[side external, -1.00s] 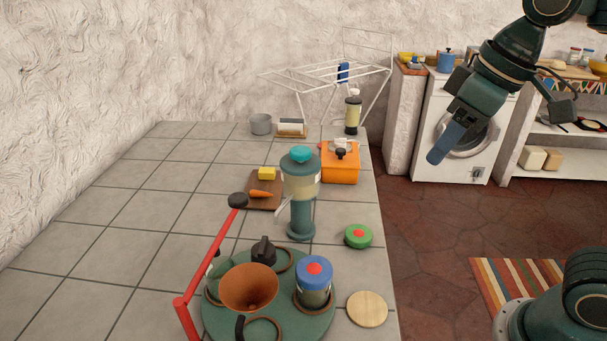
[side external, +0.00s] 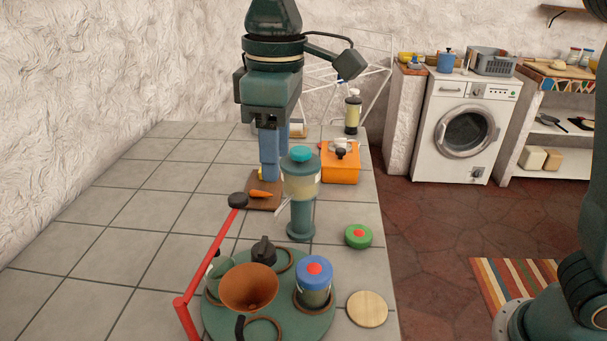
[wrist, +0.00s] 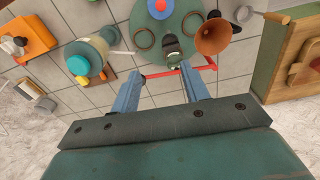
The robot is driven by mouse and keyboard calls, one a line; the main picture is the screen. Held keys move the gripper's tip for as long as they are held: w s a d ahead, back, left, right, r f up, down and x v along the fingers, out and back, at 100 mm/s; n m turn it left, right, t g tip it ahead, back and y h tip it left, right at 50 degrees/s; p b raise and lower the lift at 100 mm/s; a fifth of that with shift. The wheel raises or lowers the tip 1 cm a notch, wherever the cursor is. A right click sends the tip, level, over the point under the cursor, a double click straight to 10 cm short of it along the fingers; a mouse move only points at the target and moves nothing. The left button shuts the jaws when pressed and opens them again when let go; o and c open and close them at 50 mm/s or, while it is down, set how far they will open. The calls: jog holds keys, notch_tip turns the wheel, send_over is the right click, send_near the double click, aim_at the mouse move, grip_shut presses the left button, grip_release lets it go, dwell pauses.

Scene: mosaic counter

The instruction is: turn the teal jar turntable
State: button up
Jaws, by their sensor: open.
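The teal turntable (side external: 222,324) lies flat at the front of the tiled counter. It carries a blue-lidded jar (side external: 314,280), a brown cone-shaped bowl (side external: 249,288), a dark jar-like item (side external: 264,251) and brown rings. A red bar (side external: 211,257) with a black knob rises along its left side. My gripper (side external: 274,168) points down, farther back along the counter, above the cutting board and apart from the turntable. Its blue fingers are open with nothing between them. In the wrist view the turntable (wrist: 168,28) shows at the top, beyond the open gripper (wrist: 160,84).
A teal and cream dispenser (side external: 301,188) stands between my gripper and the turntable. A carrot lies on the cutting board (side external: 264,202), partly hidden by my fingers. The left counter is clear.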

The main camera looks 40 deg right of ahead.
aim_at(263, 245)
jog(key=a, duration=0.1)
jog(key=a+f, duration=0.1)
jog(key=a, duration=0.1)
jog(key=shift+w+n, duration=0.2)
jog(key=shift+n, duration=0.1)
jog(key=shift+f, duration=0.2)
notch_tip(263, 245, down, 14)
jog(key=shift+r, duration=0.25)
dwell(0.4)
grip_shut()
